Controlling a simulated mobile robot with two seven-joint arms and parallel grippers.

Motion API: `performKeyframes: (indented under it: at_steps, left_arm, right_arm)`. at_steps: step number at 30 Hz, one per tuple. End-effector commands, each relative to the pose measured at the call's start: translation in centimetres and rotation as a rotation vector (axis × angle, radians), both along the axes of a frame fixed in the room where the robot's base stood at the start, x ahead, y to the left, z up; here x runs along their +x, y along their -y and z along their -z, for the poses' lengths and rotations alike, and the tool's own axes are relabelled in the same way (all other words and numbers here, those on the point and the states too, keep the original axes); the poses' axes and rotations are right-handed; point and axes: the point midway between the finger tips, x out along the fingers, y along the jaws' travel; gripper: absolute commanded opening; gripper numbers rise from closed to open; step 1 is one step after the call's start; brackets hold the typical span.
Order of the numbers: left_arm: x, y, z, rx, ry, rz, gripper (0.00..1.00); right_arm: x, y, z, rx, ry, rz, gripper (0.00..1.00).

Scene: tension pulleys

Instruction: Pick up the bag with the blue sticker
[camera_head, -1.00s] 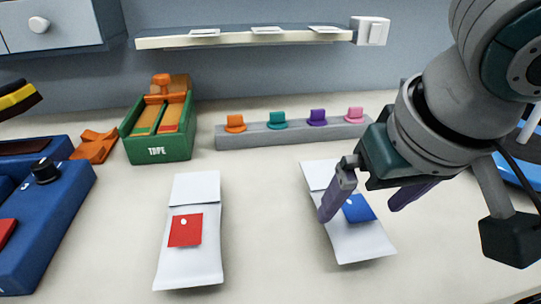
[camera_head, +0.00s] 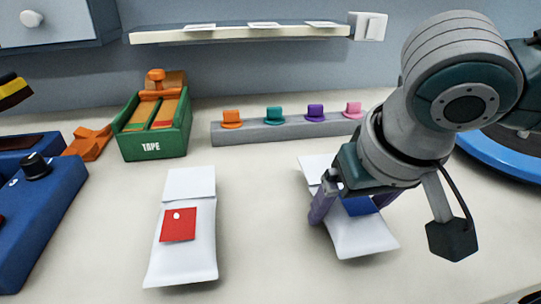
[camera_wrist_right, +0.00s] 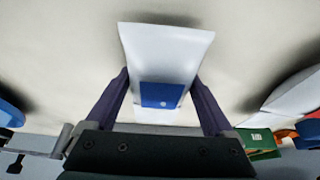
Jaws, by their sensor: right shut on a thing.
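The white bag with the blue sticker (camera_head: 362,236) lies on the table right of centre in the head view. Its blue sticker (camera_head: 359,206) is partly hidden by my right gripper. My right gripper (camera_head: 347,212) is shut on this bag, with one purple finger at each side of it. The right wrist view shows the bag (camera_wrist_right: 165,55) between the two fingers, with the sticker (camera_wrist_right: 162,95) near the palm. Whether the bag is clear of the table cannot be told. My left gripper is not in view.
A white bag with a red sticker (camera_head: 183,258) lies to the left. Behind are a green tape box (camera_head: 152,143) and a grey rail (camera_head: 290,131) with coloured knobs. A blue device (camera_head: 38,215) stands at the left. The table between the two bags is clear.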

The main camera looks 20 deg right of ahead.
Motion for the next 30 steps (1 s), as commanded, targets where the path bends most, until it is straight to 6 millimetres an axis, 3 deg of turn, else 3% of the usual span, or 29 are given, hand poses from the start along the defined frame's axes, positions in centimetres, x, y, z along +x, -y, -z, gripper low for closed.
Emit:
performKeyframes:
  at_steps: [2, 12, 23, 26, 30]
  left_arm:
    - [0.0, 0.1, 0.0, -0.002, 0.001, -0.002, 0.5]
    - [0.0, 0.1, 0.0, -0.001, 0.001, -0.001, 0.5]
    - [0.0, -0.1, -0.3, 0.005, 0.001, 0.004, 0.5]
    - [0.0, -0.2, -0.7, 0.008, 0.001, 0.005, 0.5]
    - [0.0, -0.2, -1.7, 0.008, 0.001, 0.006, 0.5]
  right_arm:
    - [0.0, 0.0, 0.0, 0.0, 0.0, 0.0, 0.57]
    - [0.0, 0.0, 0.0, -0.001, -0.001, 0.0, 0.19]
    - [0.1, 0.0, -0.7, 0.001, 0.002, 0.001, 0.18]
    - [0.1, 0.0, -1.8, 0.0, 0.002, 0.0, 0.18]
    - [0.1, 0.0, -4.7, 0.001, 0.004, 0.0, 0.18]
